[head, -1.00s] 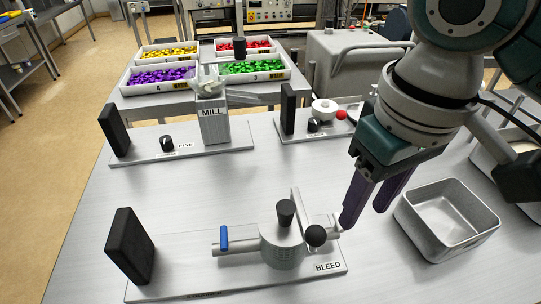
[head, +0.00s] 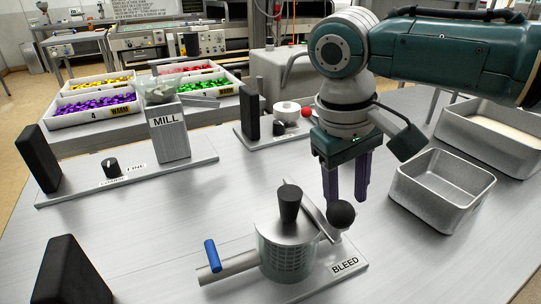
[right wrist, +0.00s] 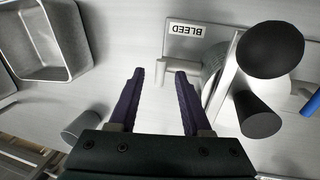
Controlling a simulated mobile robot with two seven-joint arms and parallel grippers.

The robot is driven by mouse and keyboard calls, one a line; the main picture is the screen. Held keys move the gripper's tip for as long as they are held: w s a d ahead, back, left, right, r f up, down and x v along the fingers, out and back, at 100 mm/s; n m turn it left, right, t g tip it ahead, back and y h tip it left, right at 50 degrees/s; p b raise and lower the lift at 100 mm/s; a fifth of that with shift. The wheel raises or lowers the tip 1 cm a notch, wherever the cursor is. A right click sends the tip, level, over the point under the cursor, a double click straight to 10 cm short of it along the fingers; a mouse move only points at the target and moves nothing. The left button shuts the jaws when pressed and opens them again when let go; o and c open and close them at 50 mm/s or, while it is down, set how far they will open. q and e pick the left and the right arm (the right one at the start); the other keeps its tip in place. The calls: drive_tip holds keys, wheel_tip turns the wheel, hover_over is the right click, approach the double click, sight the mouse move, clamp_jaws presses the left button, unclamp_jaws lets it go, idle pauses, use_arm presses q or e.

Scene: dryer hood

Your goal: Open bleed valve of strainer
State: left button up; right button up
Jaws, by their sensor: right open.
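My right gripper (head: 345,198) points down, open and empty, just behind the ball knob. In the right wrist view its fingers (right wrist: 159,74) are apart beside a short grey stub; the ball knob (right wrist: 270,50) is to their right. My left gripper is not in view.
An empty metal bin (head: 441,187) stands right of my right gripper, and a second bin (head: 490,135) behind it. The mill (head: 169,130) stands at the back left. A black upright block (head: 73,272) is at front left. Bare table lies between.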

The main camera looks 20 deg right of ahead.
drive_tip(key=shift+d+f, duration=0.15)
drive_tip(key=shift+f, duration=0.65)
clamp_jaws()
